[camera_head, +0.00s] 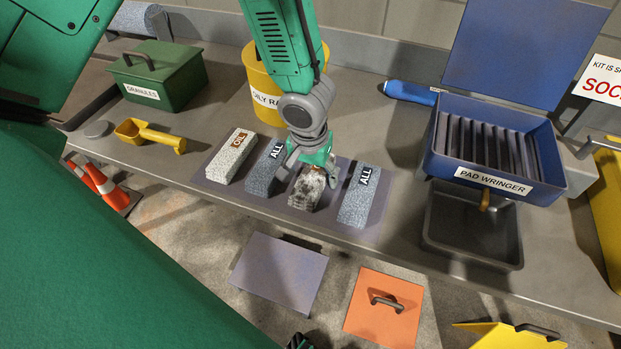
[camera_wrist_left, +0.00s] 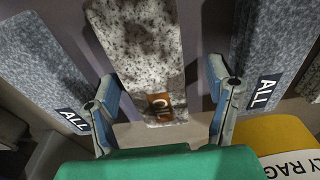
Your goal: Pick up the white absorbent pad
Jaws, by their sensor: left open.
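A white pad with dark speckled stains (camera_head: 306,190) lies on the grey-purple mat (camera_head: 214,187), third from the left in the row. My left gripper (camera_head: 307,168) is above its far end, pointing down, open. In the left wrist view the speckled pad (camera_wrist_left: 140,45), with a brown label, shows between the two spread fingers (camera_wrist_left: 162,100); whether they touch it I cannot tell. A cleaner white pad with a brown label (camera_head: 231,156) lies at the left end of the row. My right gripper is not in view.
Blue-grey pads marked ALL (camera_head: 263,172) (camera_head: 356,200) flank the speckled pad closely. A yellow bin (camera_head: 262,92) stands behind, a green box (camera_head: 160,80) and yellow scoop (camera_head: 150,134) at left, a blue pad wringer (camera_head: 492,187) over a grey tray (camera_head: 440,236) at right.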

